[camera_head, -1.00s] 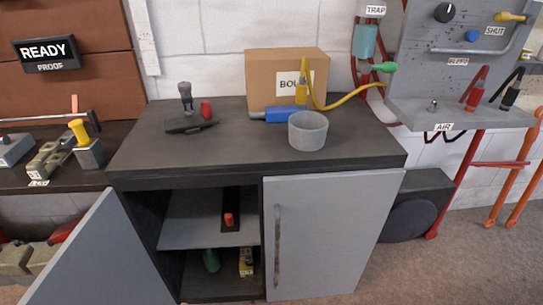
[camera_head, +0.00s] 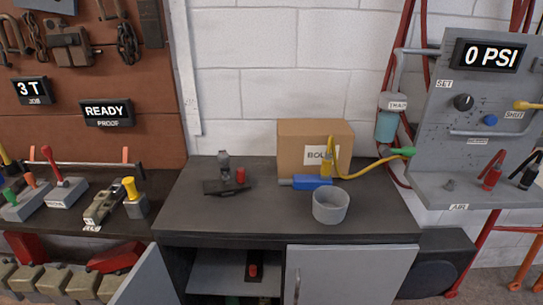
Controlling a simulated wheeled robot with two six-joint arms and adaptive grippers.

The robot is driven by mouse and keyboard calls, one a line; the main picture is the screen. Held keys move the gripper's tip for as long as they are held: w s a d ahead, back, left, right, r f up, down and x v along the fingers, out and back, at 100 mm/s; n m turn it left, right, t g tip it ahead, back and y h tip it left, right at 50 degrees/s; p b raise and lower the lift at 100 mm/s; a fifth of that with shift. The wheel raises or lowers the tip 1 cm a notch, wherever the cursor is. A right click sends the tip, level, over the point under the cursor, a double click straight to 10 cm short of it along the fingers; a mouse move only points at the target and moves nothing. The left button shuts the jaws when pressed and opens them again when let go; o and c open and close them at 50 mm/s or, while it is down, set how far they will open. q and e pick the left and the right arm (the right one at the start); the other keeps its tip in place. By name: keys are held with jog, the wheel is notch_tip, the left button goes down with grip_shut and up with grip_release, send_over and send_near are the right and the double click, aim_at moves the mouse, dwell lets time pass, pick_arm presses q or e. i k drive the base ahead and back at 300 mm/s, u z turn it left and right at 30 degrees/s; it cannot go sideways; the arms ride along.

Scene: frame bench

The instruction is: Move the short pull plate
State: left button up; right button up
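No thing in view is marked as the short pull plate. A dark flat plate (camera_head: 212,190) lies on the left part of the cabinet top (camera_head: 255,215), with a grey upright fitting (camera_head: 224,165) and a red knob-like piece (camera_head: 241,175) at it. A second dark strip with a red piece (camera_head: 253,270) is on the shelf inside the open left side of the cabinet. I cannot tell which of these is the short pull plate. Neither of my grippers is in view.
The cabinet top also holds a cardboard box (camera_head: 298,150), a blue tool (camera_head: 305,182) and a grey cup (camera_head: 331,206). The left door (camera_head: 145,280) stands open; the right door (camera_head: 350,272) is shut. A tool bench is left, a gauge panel (camera_head: 450,130) right.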

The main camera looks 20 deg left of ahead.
aim_at(242, 182)
jog(key=z, duration=0.5)
jog(key=k, duration=0.6)
jog(key=z, duration=0.75)
jog(key=i, duration=1.05)
jog(key=u, duration=0.95)
jog(key=i, duration=0.85)
jog(key=u, duration=0.9)
